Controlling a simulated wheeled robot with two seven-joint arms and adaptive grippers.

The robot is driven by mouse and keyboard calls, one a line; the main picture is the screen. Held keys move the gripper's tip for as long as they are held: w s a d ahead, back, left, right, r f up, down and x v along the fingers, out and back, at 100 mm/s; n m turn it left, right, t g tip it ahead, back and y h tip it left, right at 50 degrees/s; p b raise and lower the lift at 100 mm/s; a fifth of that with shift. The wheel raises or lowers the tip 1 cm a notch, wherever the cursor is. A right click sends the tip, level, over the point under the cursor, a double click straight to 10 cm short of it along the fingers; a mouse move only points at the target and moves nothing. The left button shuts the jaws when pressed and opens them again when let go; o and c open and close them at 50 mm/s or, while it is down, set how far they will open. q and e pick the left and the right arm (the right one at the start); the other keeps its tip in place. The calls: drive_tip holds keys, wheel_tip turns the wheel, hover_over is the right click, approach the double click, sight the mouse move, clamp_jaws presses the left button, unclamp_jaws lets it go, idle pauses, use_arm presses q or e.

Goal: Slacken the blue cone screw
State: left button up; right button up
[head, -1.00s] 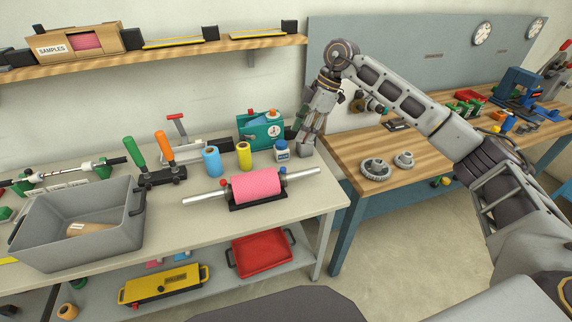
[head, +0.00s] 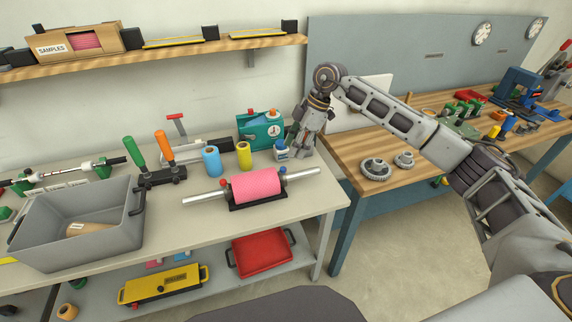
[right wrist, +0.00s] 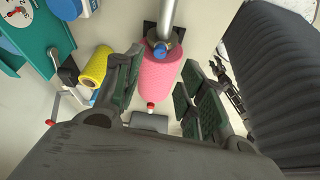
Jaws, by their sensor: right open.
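The blue cone screw (head: 283,172) sits on the silver bar (head: 205,198) at the right end of the pink roll (head: 256,185). In the right wrist view the screw (right wrist: 160,50) shows at the near end of the pink roll (right wrist: 157,80), where the bar comes out. My right gripper (head: 298,152) points down behind and right of the screw, by the blue-and-white bottle (head: 281,152). In the right wrist view its fingers (right wrist: 155,92) are apart, with nothing held between them. The screw shows beyond the fingertips, apart from them. My left gripper is not in view.
A yellow roll (head: 244,155), a blue roll (head: 211,161) and a teal device (head: 262,130) stand behind the pink roll. A grey bin (head: 62,238) stands at left. The bench top (head: 245,225) in front of the bar is clear.

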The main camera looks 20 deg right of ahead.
sight(284, 168)
drive_tip(key=shift+x, duration=4)
drive_tip(key=shift+c, duration=0.4)
clamp_jaws()
